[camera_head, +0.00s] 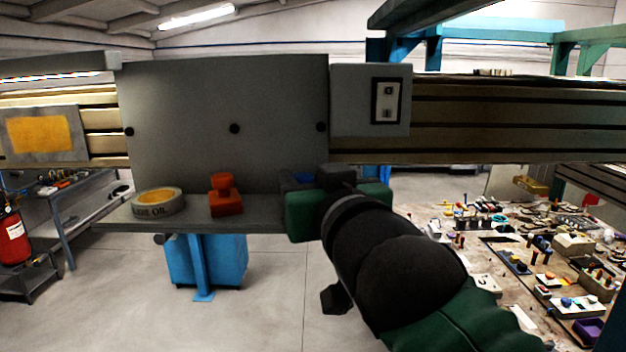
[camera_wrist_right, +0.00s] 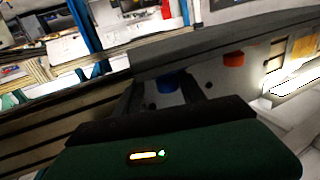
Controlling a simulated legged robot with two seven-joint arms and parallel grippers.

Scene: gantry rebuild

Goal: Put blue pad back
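The blue pad (camera_head: 304,178) shows in the head view as a small patch on the grey shelf, mostly hidden by my right gripper (camera_head: 318,182). In the right wrist view the blue pad (camera_wrist_right: 168,82) lies ahead, between the two dark fingers of my right gripper (camera_wrist_right: 163,92). The fingers are apart, with a visible gap on the pad's left side; contact on the right side is unclear. A red-orange pad (camera_head: 226,197) stands on the shelf to the left, and it also shows in the right wrist view (camera_wrist_right: 233,58). My left gripper is not in view.
A tape-like ring marked with "OIL" (camera_head: 158,202) sits on the shelf's left end. A grey upright plate (camera_head: 225,110) backs the narrow shelf (camera_head: 240,221). A switch box (camera_head: 388,101) is right of it. A cluttered table (camera_head: 480,240) stands lower right.

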